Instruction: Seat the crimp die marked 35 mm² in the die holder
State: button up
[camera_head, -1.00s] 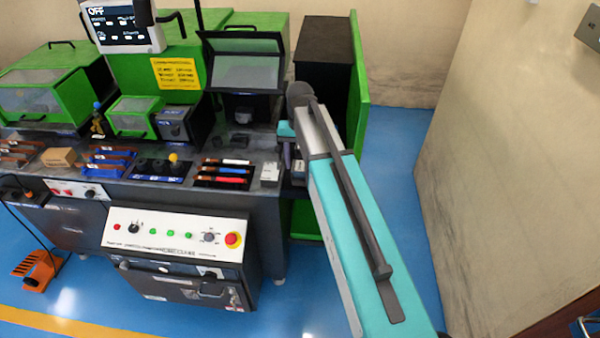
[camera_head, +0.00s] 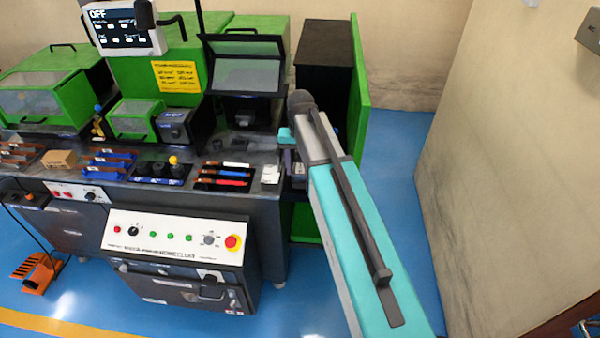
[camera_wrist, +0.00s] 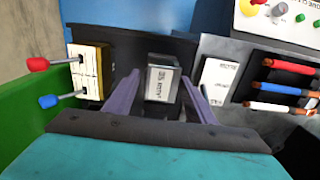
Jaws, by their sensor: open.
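The crimp die (camera_wrist: 160,82), a grey block with a pale label reading 35 mm², stands in a dark tray in the wrist view. My gripper (camera_wrist: 160,88) is open, with one purple finger to each side of the die. Whether the fingers touch it I cannot tell. In the head view my arm hides most of the gripper and the die, at the bench's right end. The press with a raised clear guard (camera_head: 245,75) stands behind the bench; I cannot make out the die holder clearly.
A white label card (camera_wrist: 216,82) and a rack of coloured bars (camera_wrist: 285,90) lie right. A green panel (camera_head: 357,90) rises behind my arm.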

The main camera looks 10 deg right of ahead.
aim_at(300, 168)
jog(key=shift+c, duration=0.3)
jog(key=c, duration=1)
jog(key=shift+o, duration=0.2)
jog(key=shift+r+p, duration=1.25)
jog(key=shift+r, duration=0.4)
jog(key=shift+r+p, duration=1.55)
jog(key=shift+r, duration=0.85)
